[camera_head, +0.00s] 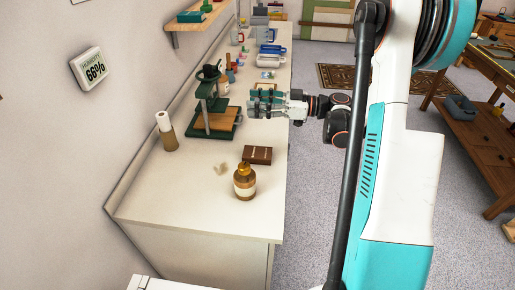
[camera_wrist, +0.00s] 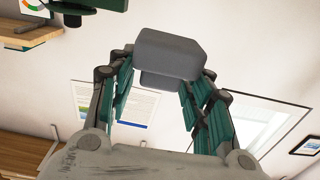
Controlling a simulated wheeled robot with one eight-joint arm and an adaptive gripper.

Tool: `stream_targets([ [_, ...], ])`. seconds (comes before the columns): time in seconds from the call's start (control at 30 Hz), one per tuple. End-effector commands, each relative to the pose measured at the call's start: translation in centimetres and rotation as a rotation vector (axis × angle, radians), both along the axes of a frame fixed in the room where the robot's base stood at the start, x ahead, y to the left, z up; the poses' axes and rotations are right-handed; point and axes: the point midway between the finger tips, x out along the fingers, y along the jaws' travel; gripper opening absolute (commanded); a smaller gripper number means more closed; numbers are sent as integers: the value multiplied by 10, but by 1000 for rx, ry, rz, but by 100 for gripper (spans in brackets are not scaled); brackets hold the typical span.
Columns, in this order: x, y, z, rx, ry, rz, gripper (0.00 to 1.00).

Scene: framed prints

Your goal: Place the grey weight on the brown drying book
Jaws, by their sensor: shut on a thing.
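The grey weight (camera_wrist: 170,52) is a rounded grey block in the wrist view, held between the fingertips. My gripper (camera_head: 258,103) is shut on it, above the counter's right edge and to the right of the green press. In the head view the weight is hard to make out among the fingers. The brown drying book (camera_head: 257,155) lies flat on the counter, nearer the camera than my gripper and apart from it. Its top is bare.
A brown bottle (camera_head: 245,183) stands just in front of the book, with a small pale object (camera_head: 221,168) to its left. The green press (camera_head: 212,112) stands behind and left. A white-topped roll (camera_head: 166,132) is by the wall. The counter's (camera_head: 190,210) near left part is clear.

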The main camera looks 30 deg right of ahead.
Motion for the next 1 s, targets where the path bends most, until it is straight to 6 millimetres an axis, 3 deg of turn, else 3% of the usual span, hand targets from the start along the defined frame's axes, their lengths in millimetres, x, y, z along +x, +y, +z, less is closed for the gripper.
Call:
stream_targets([
  [0.03,1,0,-17,1,-1,0,9],
  [0.4,1,0,-102,1,-1,-1,9],
  [0.53,0,0,-119,1,-1,-1,9],
  [0.77,1,0,-131,1,-1,-1,9],
  [1.0,0,0,-165,1,-1,-1,9],
])
